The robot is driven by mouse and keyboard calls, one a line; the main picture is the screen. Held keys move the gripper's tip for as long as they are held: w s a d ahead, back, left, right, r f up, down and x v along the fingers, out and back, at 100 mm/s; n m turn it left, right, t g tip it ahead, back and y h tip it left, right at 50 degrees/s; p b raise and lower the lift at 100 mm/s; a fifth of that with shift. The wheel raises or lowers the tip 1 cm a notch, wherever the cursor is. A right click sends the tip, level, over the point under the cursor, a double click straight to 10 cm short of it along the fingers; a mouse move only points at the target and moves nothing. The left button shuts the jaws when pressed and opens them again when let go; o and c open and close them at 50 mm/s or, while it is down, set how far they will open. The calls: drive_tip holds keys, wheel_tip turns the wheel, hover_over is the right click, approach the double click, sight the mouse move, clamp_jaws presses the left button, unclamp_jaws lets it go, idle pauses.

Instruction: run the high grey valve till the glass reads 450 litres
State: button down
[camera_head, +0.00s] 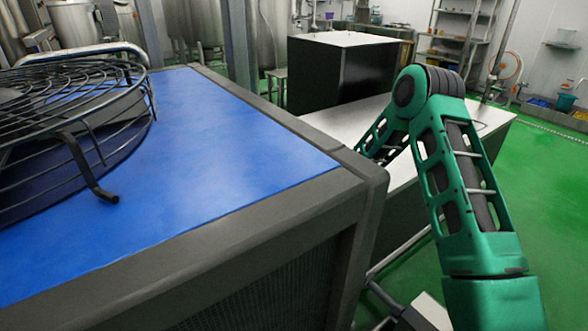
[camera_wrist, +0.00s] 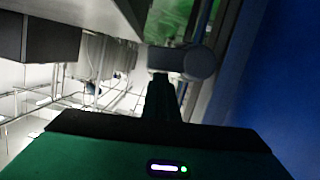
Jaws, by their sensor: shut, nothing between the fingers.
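In the wrist view, my gripper (camera_wrist: 160,88) is a dark narrow pair of fingers, shut with nothing between them. Its tips are at a grey rounded part (camera_wrist: 197,63) with a short stub. I cannot tell whether this part is the high grey valve, or whether the fingers touch it. In the head view, my green arm bends down behind the blue-topped unit, and my gripper is hidden. I cannot make out a level glass or any litre reading in either view.
A blue-topped unit (camera_head: 245,150) with a dark frame fills the left of the head view. A wire guard (camera_head: 75,140) stands on it. A dark box (camera_head: 345,75) with a pale top stands behind. Green floor (camera_head: 555,230) is open at right. A blue surface (camera_wrist: 285,90) borders the wrist view.

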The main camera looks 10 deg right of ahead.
drive_tip(key=shift+w+d+f+m+y, duration=0.15)
drive_tip(key=shift+d+f+m+y, duration=0.2)
drive_tip(key=shift+f+m, duration=0.25)
idle(0.3)
